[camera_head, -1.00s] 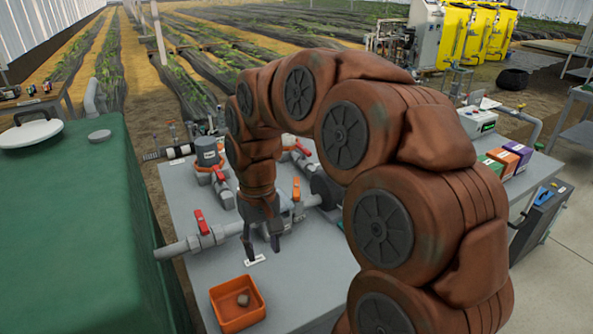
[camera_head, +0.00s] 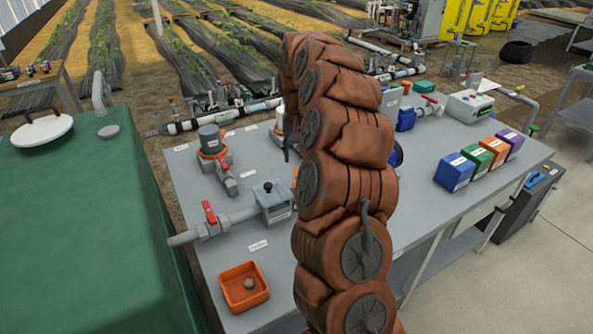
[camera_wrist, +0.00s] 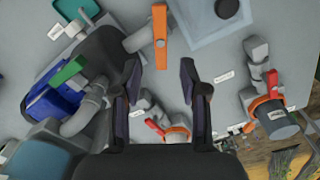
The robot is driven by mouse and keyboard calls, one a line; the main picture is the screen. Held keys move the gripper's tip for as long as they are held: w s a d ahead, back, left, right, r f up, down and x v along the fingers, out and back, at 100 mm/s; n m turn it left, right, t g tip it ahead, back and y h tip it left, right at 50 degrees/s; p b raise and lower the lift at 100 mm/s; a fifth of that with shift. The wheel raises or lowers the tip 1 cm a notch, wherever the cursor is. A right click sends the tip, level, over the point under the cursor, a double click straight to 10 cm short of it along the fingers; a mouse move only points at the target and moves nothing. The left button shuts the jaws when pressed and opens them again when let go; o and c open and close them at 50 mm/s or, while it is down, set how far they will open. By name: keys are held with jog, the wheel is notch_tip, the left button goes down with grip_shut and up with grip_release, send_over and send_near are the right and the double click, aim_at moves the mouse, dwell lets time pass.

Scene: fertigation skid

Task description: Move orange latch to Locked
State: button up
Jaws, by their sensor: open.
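An orange latch (camera_wrist: 160,37) shows in the wrist view as a long flat handle on a grey pipe fitting. It points up and down in the picture. My gripper (camera_wrist: 159,75) is open below it in that view, with clear space between its two dark fingers. The latch does not look gripped, and I cannot tell the height gap. In the head view my arm covers most of the area around the latch. Only a small orange bit (camera_head: 295,178) shows at the arm's left edge, and I cannot tell if it is the latch. No Locked label is readable.
A red-handled valve (camera_head: 209,212) and a grey box fitting (camera_head: 271,197) stand left of my arm. An orange tray (camera_head: 243,288) holds a small round thing. Several coloured boxes (camera_head: 478,158) stand at the right. A green tank (camera_head: 90,220) is at the left. The front right tabletop is clear.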

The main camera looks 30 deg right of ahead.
aim_at(296, 177)
jog(key=shift+f+p, duration=1)
jog(key=shift+f, duration=2.7)
jog(key=shift+a, duration=0.1)
grip_shut()
